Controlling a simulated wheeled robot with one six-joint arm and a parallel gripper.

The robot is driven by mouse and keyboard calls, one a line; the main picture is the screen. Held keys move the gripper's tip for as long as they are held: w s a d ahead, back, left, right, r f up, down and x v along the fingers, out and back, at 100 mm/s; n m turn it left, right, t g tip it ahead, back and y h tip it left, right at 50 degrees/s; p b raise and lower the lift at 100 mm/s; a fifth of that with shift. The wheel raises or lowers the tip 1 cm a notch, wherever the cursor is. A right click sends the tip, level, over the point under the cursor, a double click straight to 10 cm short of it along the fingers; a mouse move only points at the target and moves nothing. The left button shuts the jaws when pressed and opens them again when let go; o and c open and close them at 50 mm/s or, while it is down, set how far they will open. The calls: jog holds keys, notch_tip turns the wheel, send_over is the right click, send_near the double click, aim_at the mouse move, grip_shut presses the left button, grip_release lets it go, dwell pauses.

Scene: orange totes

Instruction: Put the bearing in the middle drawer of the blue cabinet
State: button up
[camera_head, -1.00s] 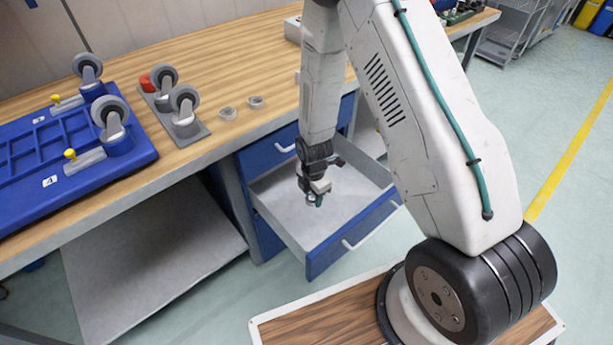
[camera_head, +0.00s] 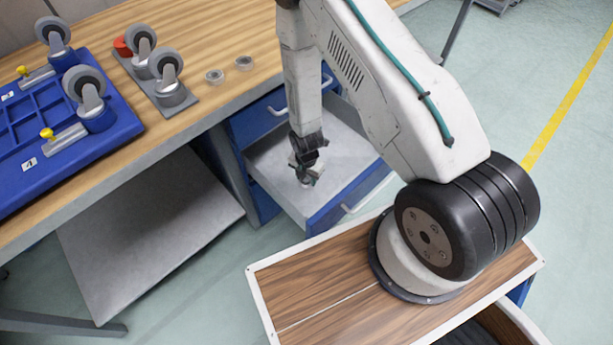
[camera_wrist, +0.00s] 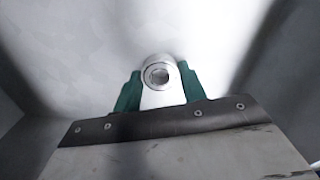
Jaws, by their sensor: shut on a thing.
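The bearing (camera_wrist: 158,75) is a small silver ring in the wrist view, between the green fingertips of my gripper (camera_wrist: 157,90). My gripper is shut on it. In the head view my gripper (camera_head: 305,180) points down inside the outline of the open drawer, over its grey floor. The bearing's height above that floor is hard to tell. The open drawer (camera_head: 350,203) has a blue front and grey inside, and sits below a shut drawer (camera_head: 262,116) of the blue cabinet (camera_head: 262,200).
Two ring-shaped parts lie on the wooden table (camera_head: 215,30), one at the left (camera_head: 214,77) and one at the right (camera_head: 243,63). A grey plate with casters (camera_head: 172,95) and a blue tray (camera_head: 125,125) stand left of them. The drawer's walls surround my gripper.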

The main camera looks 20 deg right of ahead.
jog(key=shift+f, duration=0.2)
jog(key=o, duration=1.1)
notch_tip(320, 180, up, 13)
notch_tip(320, 180, up, 12)
jog(key=r+m, duration=0.1)
jog(key=m, duration=0.4)
send_over(306, 179)
jog(key=w, duration=0.2)
jog(key=s+d+r+m, duration=0.15)
jog(key=r+m, duration=0.25)
jog(key=r, duration=0.4)
jog(key=s+r+m, duration=0.3)
jog(key=r, duration=0.5)
jog(key=s+d+r+m+t, duration=0.1)
jog(key=s+r+m, duration=1.2)
jog(key=s+r, duration=0.3)
jog(key=s, duration=0.3)
jog(key=shift+s+d+r, duration=0.35)
